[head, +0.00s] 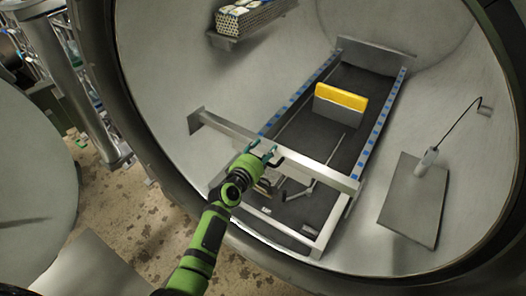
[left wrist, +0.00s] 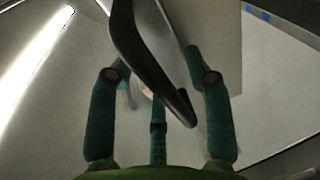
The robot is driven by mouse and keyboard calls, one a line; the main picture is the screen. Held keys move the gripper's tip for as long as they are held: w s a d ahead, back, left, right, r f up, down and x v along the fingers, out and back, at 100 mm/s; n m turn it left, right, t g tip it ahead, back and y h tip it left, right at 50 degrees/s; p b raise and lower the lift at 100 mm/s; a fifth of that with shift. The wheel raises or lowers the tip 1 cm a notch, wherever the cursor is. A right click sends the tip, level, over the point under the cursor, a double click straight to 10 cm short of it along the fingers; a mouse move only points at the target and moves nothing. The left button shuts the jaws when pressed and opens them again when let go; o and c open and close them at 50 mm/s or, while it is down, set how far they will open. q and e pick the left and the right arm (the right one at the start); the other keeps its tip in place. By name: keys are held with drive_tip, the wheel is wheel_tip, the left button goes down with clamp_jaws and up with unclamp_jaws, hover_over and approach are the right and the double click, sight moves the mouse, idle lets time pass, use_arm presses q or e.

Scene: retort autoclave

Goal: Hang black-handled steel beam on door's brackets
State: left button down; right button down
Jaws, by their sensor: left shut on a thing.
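The steel beam (head: 315,168) lies across the front part of the rack inside the round chamber. Its left end sticks out past the rack. Its black handle (head: 276,160) is near the beam's middle. My left gripper (head: 265,151) is at this handle and shut on it. In the left wrist view, the black handle (left wrist: 150,65) runs between the teal fingers of the gripper (left wrist: 160,95), with the grey beam face behind. I cannot make out the door's brackets. A large rounded grey panel (head: 35,185), perhaps the door, stands at the left. My right gripper is not in view.
The rack (head: 330,235) has a dark bed and blue-marked side rails. A yellow-topped block (head: 341,100) stands on it. A grey plate with a cabled probe (head: 415,200) lies at the right wall. The chamber's dark rim surrounds the opening.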

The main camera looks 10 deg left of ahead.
use_arm(q)
wheel_tip(320, 180, up, 6)
drive_tip(key=p, duration=0.4)
drive_tip(key=shift+p, duration=0.4)
drive_tip(key=shift+w+a, duration=0.1)
drive_tip(key=s+a+r+m+h, duration=0.25)
drive_tip(key=s+a+r, duration=0.35)
drive_tip(key=s+a, duration=0.35)
drive_tip(key=s+d+r+m+g+h, duration=0.2)
drive_tip(key=s+r+m+g+h, duration=0.1)
drive_tip(key=s+r, duration=0.2)
drive_tip(key=s+d+r+m+g+h, duration=0.3)
drive_tip(key=s+r, duration=0.2)
drive_tip(key=s, duration=0.4)
drive_tip(key=shift+s+h, duration=0.35)
drive_tip(key=shift+a, duration=0.1)
